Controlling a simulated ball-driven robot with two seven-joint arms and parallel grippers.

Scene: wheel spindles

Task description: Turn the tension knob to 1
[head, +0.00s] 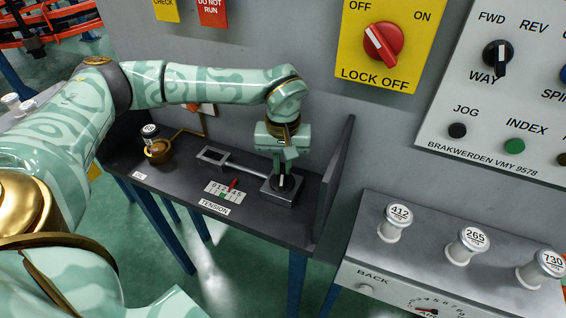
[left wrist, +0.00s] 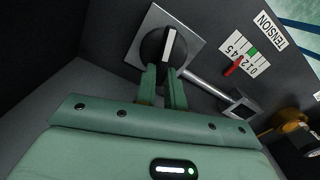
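The tension knob (head: 284,183) is black with a white pointer line and sits on a square metal plate at the shelf's right; it also shows in the left wrist view (left wrist: 166,45). My left gripper (head: 281,166) points down at it from above. In the left wrist view its two fingers (left wrist: 164,82) reach the knob with a narrow gap between them; whether they press on it is unclear. The tension scale (head: 224,192) runs 0 to 5, with a green mark. A red pointer (head: 233,184) covers the place near 3. My right gripper is not in view.
A metal bar with a square frame (head: 212,155) runs to the knob plate. An upright panel (head: 335,185) closes the shelf's right side. Labelled white spools (head: 396,222) stand on the right bench; a red lock-off switch (head: 383,43) is above.

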